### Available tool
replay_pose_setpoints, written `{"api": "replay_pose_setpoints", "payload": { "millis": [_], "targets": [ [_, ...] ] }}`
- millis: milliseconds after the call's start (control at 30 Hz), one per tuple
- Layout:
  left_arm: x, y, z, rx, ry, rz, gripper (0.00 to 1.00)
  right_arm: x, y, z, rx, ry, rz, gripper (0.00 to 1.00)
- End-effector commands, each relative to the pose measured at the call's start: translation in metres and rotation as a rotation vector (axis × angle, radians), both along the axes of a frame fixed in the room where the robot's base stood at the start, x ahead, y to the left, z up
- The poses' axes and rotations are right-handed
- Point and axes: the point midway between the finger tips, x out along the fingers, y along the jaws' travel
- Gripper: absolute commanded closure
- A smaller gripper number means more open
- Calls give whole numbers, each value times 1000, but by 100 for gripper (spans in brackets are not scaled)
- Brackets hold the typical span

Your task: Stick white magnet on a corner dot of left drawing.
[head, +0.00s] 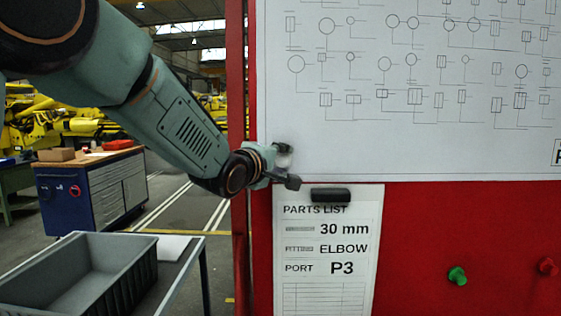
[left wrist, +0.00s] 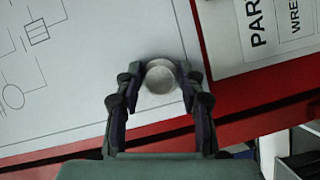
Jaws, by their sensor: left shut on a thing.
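The left drawing (head: 420,150) is a large white sheet of schematic symbols on the red board, and its lower part fills the upper right of the head view. My left gripper (head: 286,166) is at the sheet's lower left corner. In the left wrist view its two fingers (left wrist: 160,76) are shut on the round, pale white magnet (left wrist: 161,80), which lies over the drawing's corner area (left wrist: 150,35). I cannot tell whether the magnet touches the sheet. No corner dot shows; the gripper and magnet cover that spot. My right gripper is not in view.
A parts list (head: 328,260) hangs below the drawing under a black magnet (head: 330,195). A green magnet (head: 457,275) and a red magnet (head: 548,266) sit on the red board (head: 420,240). A grey bin (head: 85,275) stands on a table at lower left.

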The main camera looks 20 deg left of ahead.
Motion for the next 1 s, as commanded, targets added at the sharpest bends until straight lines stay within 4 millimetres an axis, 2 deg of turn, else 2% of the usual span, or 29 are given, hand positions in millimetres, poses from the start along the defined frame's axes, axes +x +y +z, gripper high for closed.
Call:
{"api": "replay_pose_setpoints", "payload": {
  "millis": [467,500,767,1000],
  "targets": [
    [0,0,1,0,-1,0,100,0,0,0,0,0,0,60],
    [0,0,1,0,-1,0,58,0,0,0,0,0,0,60],
    [0,0,0,0,-1,0,36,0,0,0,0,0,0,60],
    [0,0,0,0,0,0,35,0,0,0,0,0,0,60]
  ]
}}
